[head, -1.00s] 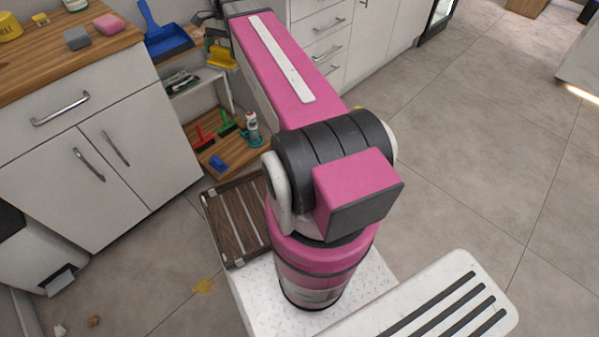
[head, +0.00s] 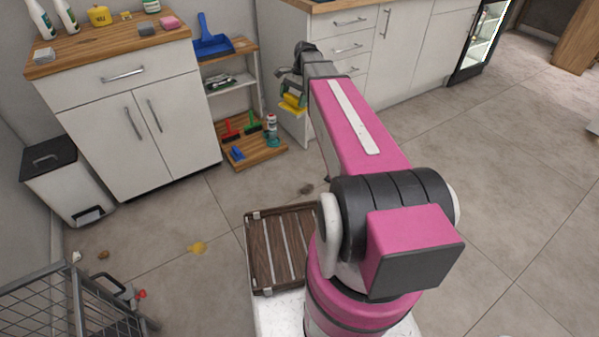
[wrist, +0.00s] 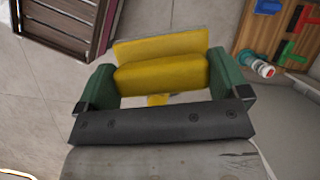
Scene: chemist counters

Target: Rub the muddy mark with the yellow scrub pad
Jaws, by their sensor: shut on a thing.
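My gripper (head: 293,97) is at the end of my outstretched arm, in front of the drawer counter and above the floor. Its green fingers are shut on the yellow scrub pad (wrist: 162,72), seen close up in the wrist view. The pad is also visible in the head view (head: 292,102). A small dark brown mark (head: 307,188) lies on the tiled floor between the low shelf and the slatted crate, probably the muddy mark. The gripper is well apart from it. A yellow stain (head: 197,247) lies farther left on the floor.
The slatted crate (head: 249,255) is beside my arm's base. A wire cart (head: 60,290) and a grey bin (head: 55,180) stand at left. The low shelf (head: 265,156) holds brushes and a bottle. Open floor (head: 480,190) lies at right.

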